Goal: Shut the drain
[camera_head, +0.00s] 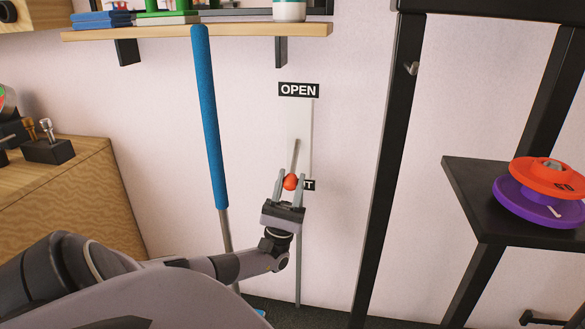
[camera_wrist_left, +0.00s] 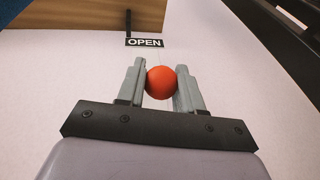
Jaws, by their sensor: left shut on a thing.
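The drain lever's red ball knob (camera_head: 290,182) is on the wall panel, low on the white plate (camera_head: 299,125). The lever rod (camera_head: 296,150) runs upward from the knob. An OPEN label (camera_head: 298,90) is at the top of the plate. A lower label (camera_head: 309,185) is mostly hidden behind the knob and gripper; only a T shows. My left gripper (camera_head: 290,184) is shut on the knob, level with the lower label. In the left wrist view the red knob (camera_wrist_left: 161,82) sits between the two fingers, with the OPEN label (camera_wrist_left: 144,42) beyond. My right gripper is not in view.
A blue-sleeved pole (camera_head: 209,115) stands left of the panel. A wooden shelf (camera_head: 190,34) is above. A black frame post (camera_head: 388,160) stands to the right, with orange and purple plates (camera_head: 515,200) on a dark shelf (camera_head: 465,190). A wooden cabinet (camera_head: 60,190) is at left.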

